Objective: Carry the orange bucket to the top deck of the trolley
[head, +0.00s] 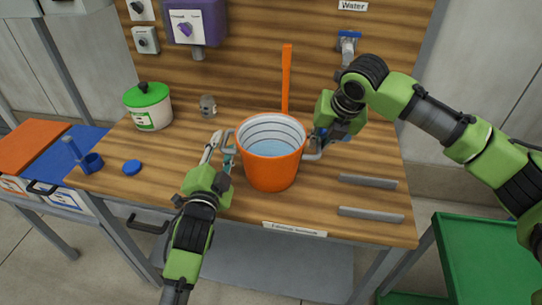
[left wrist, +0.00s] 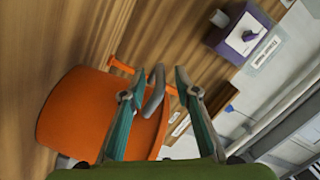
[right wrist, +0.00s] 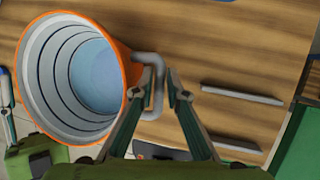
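The orange bucket (head: 270,168) stands upright on the wooden bench, with bluish liquid inside and a grey handle on each side. My left gripper (head: 226,150) is at the left handle. In the left wrist view its fingers (left wrist: 158,85) stand apart on either side of the handle, with a gap. My right gripper (head: 318,140) is at the right handle. In the right wrist view its fingers (right wrist: 163,82) are close together with the handle bar between them; they look shut on it. The green trolley (head: 470,235) is at the lower right, its top deck partly out of frame.
Two grey bars (head: 368,182) lie on the bench (head: 335,225) right of the bucket. An orange upright strip (head: 287,80) stands behind the bucket. A floor gap separates bench and trolley.

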